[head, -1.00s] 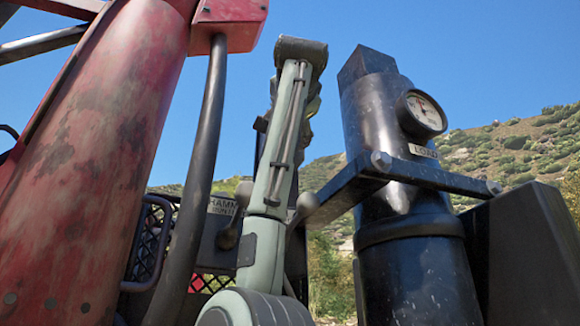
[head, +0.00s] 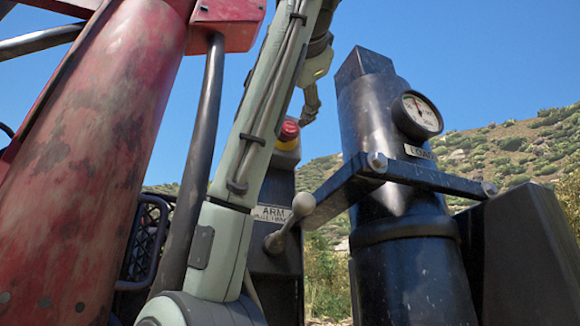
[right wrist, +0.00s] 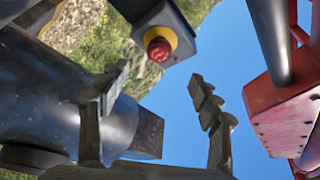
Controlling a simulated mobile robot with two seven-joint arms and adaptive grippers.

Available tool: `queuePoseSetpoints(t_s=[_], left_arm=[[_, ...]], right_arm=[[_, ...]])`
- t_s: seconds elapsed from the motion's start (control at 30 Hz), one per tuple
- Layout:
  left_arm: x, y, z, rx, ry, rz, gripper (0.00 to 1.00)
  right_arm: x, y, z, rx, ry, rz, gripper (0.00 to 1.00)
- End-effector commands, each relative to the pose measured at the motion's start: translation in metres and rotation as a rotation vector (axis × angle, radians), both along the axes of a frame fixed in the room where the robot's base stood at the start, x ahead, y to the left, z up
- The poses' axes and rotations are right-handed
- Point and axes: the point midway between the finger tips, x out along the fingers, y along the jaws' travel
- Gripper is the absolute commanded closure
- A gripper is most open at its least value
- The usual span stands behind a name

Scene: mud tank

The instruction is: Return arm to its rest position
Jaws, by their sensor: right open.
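My right arm (head: 233,205) is pale grey-green and rises through the middle of the head view, leaning right toward its top. My right gripper (head: 311,103) shows small beyond the arm's upper part, above a red button (head: 288,133). In the right wrist view the dark fingers of my right gripper (right wrist: 161,78) stand wide apart with nothing between them. The red button (right wrist: 158,48) shows beyond them on a yellow ring. My left gripper is not in view.
A black cylinder (head: 395,235) with a gauge (head: 416,115) stands at right. A ball-ended lever (head: 303,204) is close to my arm's right side. Open sky lies above.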

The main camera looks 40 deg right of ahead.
Motion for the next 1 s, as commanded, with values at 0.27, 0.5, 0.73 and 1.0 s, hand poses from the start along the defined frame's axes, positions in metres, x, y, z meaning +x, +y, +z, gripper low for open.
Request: queuePoseSetpoints(t_s=[0.27, 0.5, 0.73, 1.0], left_arm=[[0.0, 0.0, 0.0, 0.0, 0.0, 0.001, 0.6], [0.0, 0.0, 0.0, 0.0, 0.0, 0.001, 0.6], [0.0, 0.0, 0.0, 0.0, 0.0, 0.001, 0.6], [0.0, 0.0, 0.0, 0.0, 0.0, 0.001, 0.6]], right_arm=[[0.0, 0.0, 0.0, 0.0, 0.0, 0.0, 0.36], [0.016, -0.011, 0.004, 0.002, 0.002, -0.001, 0.36], [0.052, -0.033, 0.015, 0.001, 0.004, -0.002, 0.36], [0.088, -0.055, 0.026, 0.0, 0.003, -0.002, 0.36]])
